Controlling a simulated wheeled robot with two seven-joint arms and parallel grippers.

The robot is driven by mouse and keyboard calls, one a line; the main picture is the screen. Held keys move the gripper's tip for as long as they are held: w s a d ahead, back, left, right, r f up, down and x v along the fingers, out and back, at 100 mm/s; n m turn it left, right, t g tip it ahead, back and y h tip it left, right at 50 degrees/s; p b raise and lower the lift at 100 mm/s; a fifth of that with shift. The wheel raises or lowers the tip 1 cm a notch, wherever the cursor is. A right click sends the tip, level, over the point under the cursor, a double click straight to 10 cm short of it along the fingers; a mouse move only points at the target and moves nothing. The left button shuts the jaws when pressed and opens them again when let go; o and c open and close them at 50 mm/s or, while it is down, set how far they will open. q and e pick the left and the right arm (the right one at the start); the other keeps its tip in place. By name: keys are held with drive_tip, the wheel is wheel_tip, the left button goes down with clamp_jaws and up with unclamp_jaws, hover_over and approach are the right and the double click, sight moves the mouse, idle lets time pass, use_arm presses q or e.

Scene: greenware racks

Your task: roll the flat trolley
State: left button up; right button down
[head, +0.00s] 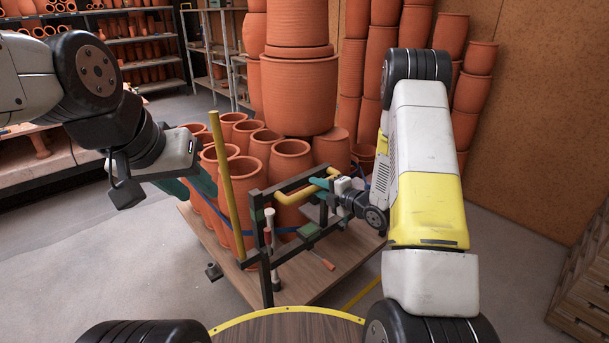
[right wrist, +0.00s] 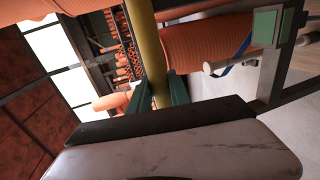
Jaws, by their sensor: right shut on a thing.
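The flat trolley (head: 340,262) has a wooden deck and a dark metal end frame with a yellow handle (head: 295,196). Several terracotta pots stand on the deck, with a blue strap around them. My right gripper (head: 322,186) is shut on the yellow handle; in the right wrist view its green fingers (right wrist: 160,92) lie on either side of the yellow bar (right wrist: 148,45). My left gripper (head: 195,184) is at the left side of the pots, near the upright yellow post (head: 228,185). Its fingertips are partly hidden against the pots, so its opening is unclear.
Tall stacks of large terracotta pots (head: 300,95) rise behind the trolley. Shelves with pots (head: 150,50) line the back left. A wooden crate stack (head: 585,280) stands at the right edge. Grey floor (head: 120,265) is clear at the left.

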drive_tip(key=shift+f+v, duration=0.2)
drive_tip(key=shift+v, duration=0.8)
drive_tip(key=c, duration=1.2)
unclamp_jaws()
drive_tip(key=v, duration=0.8)
drive_tip(key=shift+f, duration=0.1)
